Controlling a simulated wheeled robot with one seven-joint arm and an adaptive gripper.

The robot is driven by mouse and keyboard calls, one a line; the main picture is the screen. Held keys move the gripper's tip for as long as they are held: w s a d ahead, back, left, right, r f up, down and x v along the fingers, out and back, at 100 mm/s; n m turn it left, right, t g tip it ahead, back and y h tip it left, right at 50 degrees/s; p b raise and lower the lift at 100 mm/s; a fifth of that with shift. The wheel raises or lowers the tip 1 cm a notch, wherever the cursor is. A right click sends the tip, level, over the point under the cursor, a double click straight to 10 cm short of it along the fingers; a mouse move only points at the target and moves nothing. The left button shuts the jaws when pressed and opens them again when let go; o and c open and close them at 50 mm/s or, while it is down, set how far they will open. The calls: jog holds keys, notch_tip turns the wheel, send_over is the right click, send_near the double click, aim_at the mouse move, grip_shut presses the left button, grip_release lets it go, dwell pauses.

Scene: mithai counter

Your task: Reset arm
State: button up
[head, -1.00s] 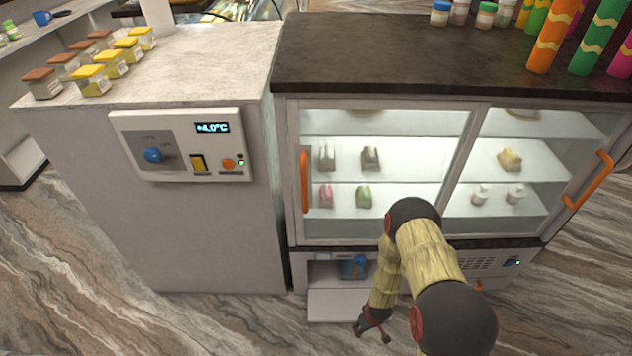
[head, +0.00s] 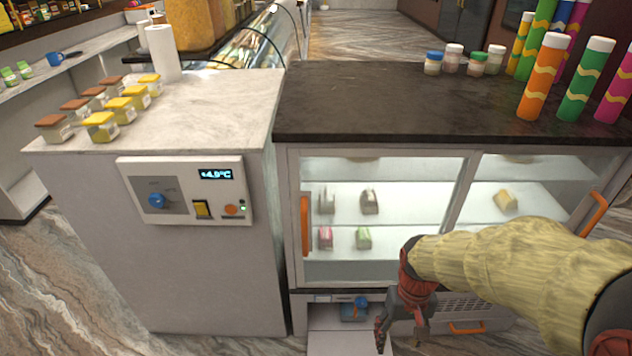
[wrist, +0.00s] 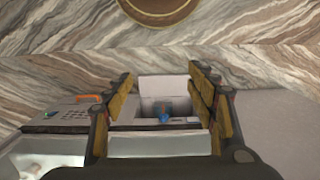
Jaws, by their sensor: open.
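My gripper (head: 402,338) hangs low in front of the glass-fronted cabinet in the head view, at the right of the open lower compartment. In the wrist view my gripper (wrist: 165,100) is open, its two fingers spread wide with nothing between them. My arm in its straw-coloured sleeve reaches in from the right edge of the head view. A blue-topped item (head: 360,304) sits in the open compartment (head: 322,314) below the cabinet. The same blue item (wrist: 164,117) shows beyond the fingers in the wrist view, apart from them.
The glass cabinet (head: 385,143) has orange handles and a dark top with tall coloured tubes (head: 543,77) and small jars (head: 478,64). At left stands a pale counter (head: 215,101) with a control panel (head: 185,189) and several lidded jars (head: 101,127). Marbled floor lies clear at lower left.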

jog(key=s+r+t+p, duration=0.1)
jog(key=s+r+t, duration=0.2)
jog(key=r, duration=0.9)
jog(key=s+r+t+p, duration=0.1)
jog(key=s+r+t, duration=0.2)
jog(key=r, duration=0.8)
jog(key=shift+s+r+t+p, duration=0.2)
jog(key=shift+r+t+p, duration=0.15)
jog(key=shift+t+p, duration=0.05)
